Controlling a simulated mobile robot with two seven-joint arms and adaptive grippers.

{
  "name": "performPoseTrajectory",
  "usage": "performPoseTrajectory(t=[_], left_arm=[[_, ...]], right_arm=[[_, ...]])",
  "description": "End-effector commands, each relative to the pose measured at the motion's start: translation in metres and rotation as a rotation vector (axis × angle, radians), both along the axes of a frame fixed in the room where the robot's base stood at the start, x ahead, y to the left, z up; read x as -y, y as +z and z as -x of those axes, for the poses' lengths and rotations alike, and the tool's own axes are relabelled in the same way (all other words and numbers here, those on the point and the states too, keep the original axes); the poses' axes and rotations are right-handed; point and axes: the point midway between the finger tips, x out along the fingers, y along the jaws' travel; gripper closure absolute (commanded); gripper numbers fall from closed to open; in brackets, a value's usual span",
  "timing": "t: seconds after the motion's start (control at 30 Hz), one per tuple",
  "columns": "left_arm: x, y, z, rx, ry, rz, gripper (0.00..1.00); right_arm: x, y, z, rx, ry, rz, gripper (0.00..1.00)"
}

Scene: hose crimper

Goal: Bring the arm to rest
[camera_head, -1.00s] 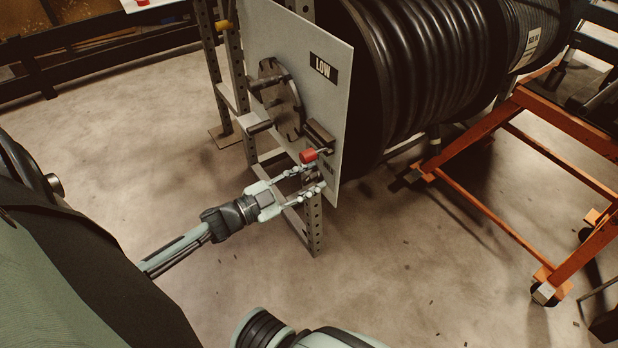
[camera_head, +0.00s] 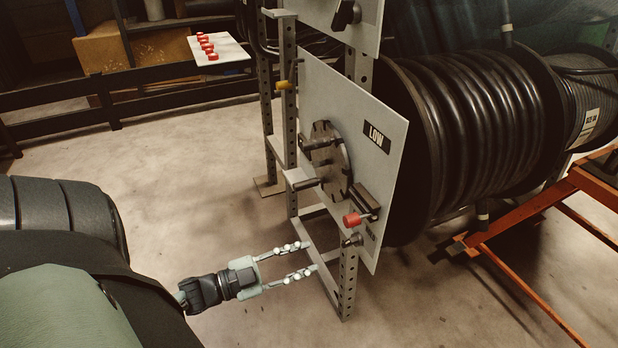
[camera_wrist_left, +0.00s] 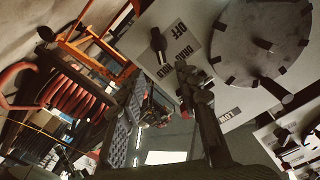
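My left gripper (camera_head: 291,262) is at the lower middle of the head view, in front of the metal frame and below the grey panel (camera_head: 378,150). Its two fingers are spread apart with nothing between them. It is apart from the red-knobbed lever (camera_head: 352,219) on the panel, which lies up and to the right of it. In the left wrist view a dark finger (camera_wrist_left: 208,125) stands before the panel (camera_wrist_left: 236,62), partly covering its labels. My right gripper is not visible.
The round crank disc (camera_head: 330,158) with handles sticks out of the panel. Behind it are large black hose reels (camera_head: 465,120). An orange cart (camera_head: 540,215) stands at right. A white board (camera_head: 222,50) holds several red pieces. Floor left of the frame is clear.

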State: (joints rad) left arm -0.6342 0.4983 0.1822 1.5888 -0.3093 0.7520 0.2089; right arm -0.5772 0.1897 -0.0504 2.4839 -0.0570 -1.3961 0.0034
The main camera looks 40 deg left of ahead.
Motion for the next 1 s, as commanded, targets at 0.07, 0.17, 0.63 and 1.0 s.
performPoseTrajectory(t=[0.07,0.17,0.63,1.0], left_arm=[[0.000,0.000,0.000,0.000,0.000,0.000,0.66],[0.000,0.000,0.000,0.000,0.000,0.000,0.66],[-0.002,-0.006,-0.016,-0.068,0.104,0.001,0.66],[0.009,-0.067,-0.016,-0.661,0.581,0.023,0.66]], right_arm=[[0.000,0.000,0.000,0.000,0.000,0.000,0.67],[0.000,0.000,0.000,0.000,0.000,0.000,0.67],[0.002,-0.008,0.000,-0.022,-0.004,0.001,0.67],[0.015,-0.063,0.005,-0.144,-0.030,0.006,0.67]])
